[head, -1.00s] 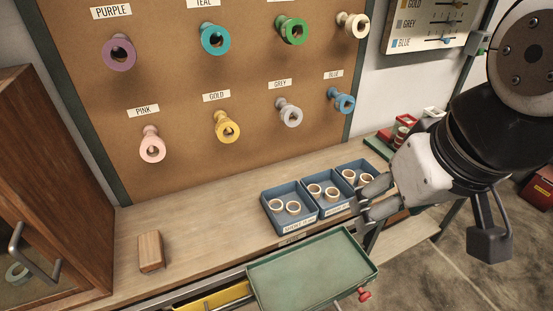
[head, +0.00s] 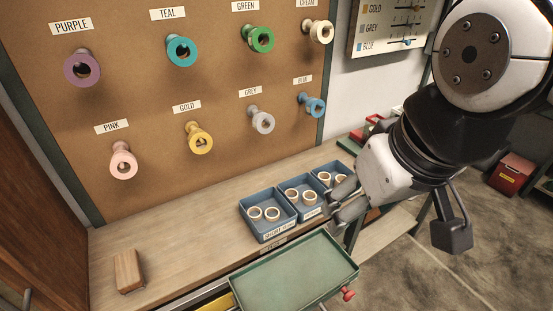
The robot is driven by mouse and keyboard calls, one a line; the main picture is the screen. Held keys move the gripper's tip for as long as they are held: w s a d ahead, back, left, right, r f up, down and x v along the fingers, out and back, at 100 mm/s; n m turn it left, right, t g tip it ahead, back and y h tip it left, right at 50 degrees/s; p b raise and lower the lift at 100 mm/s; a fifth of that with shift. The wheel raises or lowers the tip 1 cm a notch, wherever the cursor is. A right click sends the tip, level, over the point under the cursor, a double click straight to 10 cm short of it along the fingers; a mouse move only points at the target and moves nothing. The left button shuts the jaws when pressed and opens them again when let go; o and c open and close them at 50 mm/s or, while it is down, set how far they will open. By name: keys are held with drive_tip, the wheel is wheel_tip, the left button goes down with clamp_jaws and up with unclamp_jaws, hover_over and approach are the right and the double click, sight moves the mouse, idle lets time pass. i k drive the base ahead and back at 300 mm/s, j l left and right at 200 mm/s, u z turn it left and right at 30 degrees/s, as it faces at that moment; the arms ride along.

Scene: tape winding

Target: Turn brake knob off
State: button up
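A small red knob (head: 348,293) stands at the right front corner of the green tray (head: 300,275), low in the head view. It may be the brake knob; no label on it can be read. My gripper (head: 342,203) is above and behind the knob, apart from it, close to the right side of the blue bins. Its two grey fingers point left with a gap between them, and I see nothing held. The lower finger is partly lost against the dark bench edge.
Blue bins (head: 267,230) with pale rings stand on the wooden bench (head: 185,240), beside my gripper. A wooden block (head: 128,271) lies at the left. Coloured spools hang on the board (head: 225,90) behind. Open floor (head: 430,275) lies at the right.

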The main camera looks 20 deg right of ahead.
sight(348, 295)
drive_tip(key=l, duration=0.45)
drive_tip(key=j+z, duration=0.3)
drive_tip(key=j, duration=0.15)
drive_tip(key=k+j, duration=0.1)
drive_tip(key=j, duration=0.35)
drive_tip(key=k+j, duration=0.1)
drive_tip(key=j, duration=0.3)
drive_tip(key=k+j, duration=0.15)
drive_tip(key=j, duration=0.3)
drive_tip(key=k+j, duration=0.1)
drive_tip(key=j, duration=0.35)
drive_tip(key=u, duration=0.05)
